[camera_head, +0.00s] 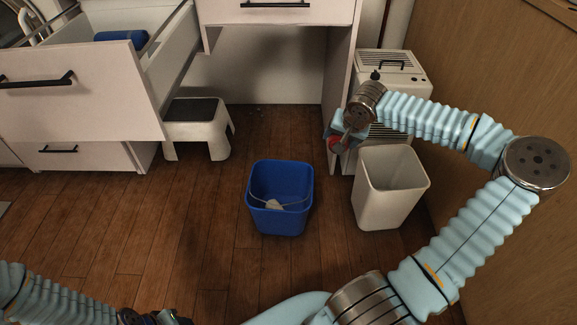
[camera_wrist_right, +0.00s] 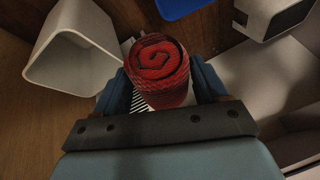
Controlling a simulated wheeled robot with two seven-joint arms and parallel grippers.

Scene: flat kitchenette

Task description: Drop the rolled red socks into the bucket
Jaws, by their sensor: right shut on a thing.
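The rolled red socks (camera_wrist_right: 158,70) show as a red and dark spiral roll in the right wrist view. My right gripper (camera_wrist_right: 158,88) is shut on them, with a blue finger on each side. In the head view, my right gripper (camera_head: 342,138) is beside the cabinet's right panel, and only a little of the red roll shows below it. The blue bucket (camera_head: 280,215) stands on the floor, to the left of and below the gripper. It has a thin handle and something pale inside. My left arm shows at the lower left; its gripper is mostly cut off by the frame edge.
A whitish bin (camera_head: 390,200) stands right of the bucket, close to my right arm. A white step stool (camera_head: 197,128) stands at the left under an open drawer (camera_head: 80,85) with a blue roll (camera_head: 121,37) inside. A white heater (camera_head: 390,68) is behind my right wrist. Floor is clear left of the bucket.

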